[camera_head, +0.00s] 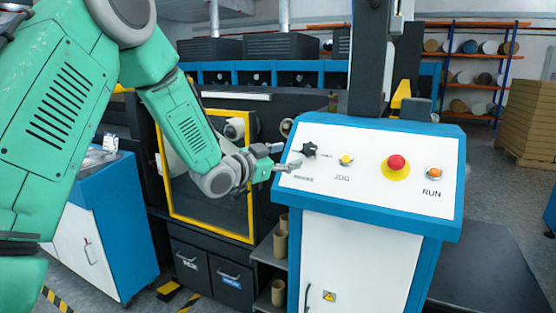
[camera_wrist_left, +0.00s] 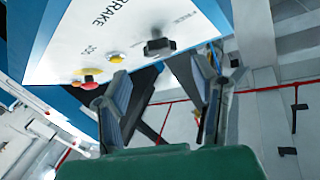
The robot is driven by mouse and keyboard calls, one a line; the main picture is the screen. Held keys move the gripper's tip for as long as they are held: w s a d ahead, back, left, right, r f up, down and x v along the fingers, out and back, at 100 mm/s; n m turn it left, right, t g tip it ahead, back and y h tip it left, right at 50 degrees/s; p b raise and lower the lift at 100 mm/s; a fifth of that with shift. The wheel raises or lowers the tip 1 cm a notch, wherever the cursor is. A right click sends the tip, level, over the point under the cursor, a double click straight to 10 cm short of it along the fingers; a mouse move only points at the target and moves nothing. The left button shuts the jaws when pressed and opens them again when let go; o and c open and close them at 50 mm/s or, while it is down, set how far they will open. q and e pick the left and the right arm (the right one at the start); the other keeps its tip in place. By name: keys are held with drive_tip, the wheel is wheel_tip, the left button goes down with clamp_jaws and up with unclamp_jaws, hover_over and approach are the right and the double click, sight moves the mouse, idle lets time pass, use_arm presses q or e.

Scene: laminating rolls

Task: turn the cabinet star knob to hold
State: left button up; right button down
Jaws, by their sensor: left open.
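The black star knob (camera_head: 309,150) sits at the left end of the white sloping panel of the blue control cabinet (camera_head: 452,222). My left gripper (camera_head: 281,157) is open just left of the knob, with its fingers pointing right towards it. In the left wrist view the knob (camera_wrist_left: 159,46) shows beyond the open fingers (camera_wrist_left: 166,65), roughly between their tips. Nothing is held, and I see a gap between fingers and knob. The small label by the knob is too blurred to read. My right gripper is not in view.
Right of the knob are a yellow JOG button (camera_head: 346,160), a red mushroom button (camera_head: 396,162) on a yellow ring and an orange RUN button (camera_head: 434,173). A dark machine with a yellow frame (camera_head: 251,205) stands behind my left arm. A dark post (camera_head: 369,65) rises behind the panel.

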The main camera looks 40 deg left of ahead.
use_arm(q)
drive_tip(key=shift+s+a, duration=0.2)
drive_tip(key=shift+s, duration=0.65)
drive_tip(key=shift+s+a, duration=0.15)
drive_tip(key=shift+s, duration=0.7)
drive_tip(key=s+d+f+n+g+y+b, duration=0.1)
drive_tip(key=s+d+f+g, duration=0.2)
drive_tip(key=f, duration=0.7)
drive_tip(key=s+d+f+n+g+b, duration=0.1)
drive_tip(key=s+d+f+g+b, duration=0.15)
drive_tip(key=f, duration=0.75)
drive_tip(key=s+d+f+n+g+y+b, duration=0.1)
drive_tip(key=s+d+f+g, duration=0.2)
drive_tip(key=f, duration=0.7)
drive_tip(key=s+d+f+g+b, duration=0.1)
drive_tip(key=s+d+f+g, duration=0.1)
drive_tip(key=s+f, duration=0.4)
drive_tip(key=s+d+f+n+g+b, duration=0.1)
drive_tip(key=s+d+f+g, duration=0.2)
drive_tip(key=s+f, duration=0.4)
drive_tip(key=s+d+f+n+g+b, duration=0.1)
drive_tip(key=s+d+f+g, duration=0.2)
drive_tip(key=s, duration=1.2)
wheel_tip(320, 180, down, 4)
drive_tip(key=shift+s+d+r+y, duration=0.15)
drive_tip(key=shift+d+r+y, duration=0.05)
drive_tip(key=shift+d+y, duration=0.2)
